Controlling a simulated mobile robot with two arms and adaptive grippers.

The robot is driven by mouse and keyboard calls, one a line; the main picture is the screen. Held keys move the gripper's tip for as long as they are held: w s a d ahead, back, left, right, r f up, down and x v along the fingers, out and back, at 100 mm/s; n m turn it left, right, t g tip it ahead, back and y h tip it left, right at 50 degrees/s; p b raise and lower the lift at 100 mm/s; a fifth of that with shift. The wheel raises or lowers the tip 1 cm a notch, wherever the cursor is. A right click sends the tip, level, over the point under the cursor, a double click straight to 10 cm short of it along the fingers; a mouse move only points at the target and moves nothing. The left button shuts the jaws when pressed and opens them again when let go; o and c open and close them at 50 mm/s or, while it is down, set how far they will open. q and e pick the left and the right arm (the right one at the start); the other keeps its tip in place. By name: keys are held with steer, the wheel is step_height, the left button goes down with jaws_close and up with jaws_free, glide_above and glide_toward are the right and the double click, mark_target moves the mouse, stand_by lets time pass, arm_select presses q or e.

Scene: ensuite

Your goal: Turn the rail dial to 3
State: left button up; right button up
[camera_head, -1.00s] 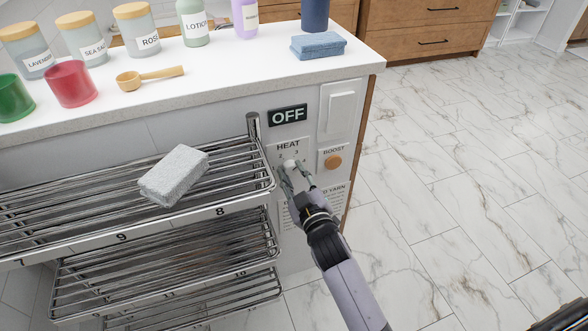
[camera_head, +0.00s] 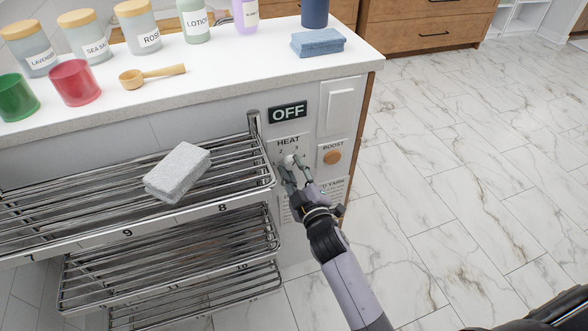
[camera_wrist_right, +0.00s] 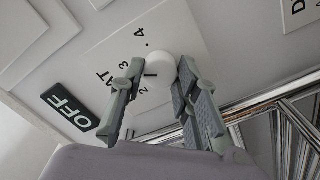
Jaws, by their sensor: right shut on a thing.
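The rail dial is a white round knob (camera_head: 289,161) under the HEAT label on the cabinet's end panel. In the right wrist view the knob (camera_wrist_right: 160,78) shows a short dark mark on its left side, near the printed 2 and 3; I cannot tell exactly which number it meets. My right gripper (camera_head: 290,168) is shut on the knob, with one finger on each side in the wrist view (camera_wrist_right: 158,85). Most of the number scale shows there, partly covered by a finger. The display (camera_head: 287,112) above reads OFF. My left gripper is not in view.
A chrome towel rail (camera_head: 200,195) with a grey folded cloth (camera_head: 178,172) stands close left of the gripper. A BOOST button (camera_head: 332,157) and a white switch (camera_head: 340,107) are on the same panel. Jars and cups stand on the counter (camera_head: 230,85).

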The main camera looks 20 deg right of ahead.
steer(key=o, duration=1.2)
steer(key=shift+c, duration=0.2)
steer(key=s, duration=1.2)
steer(key=shift+d, duration=0.2)
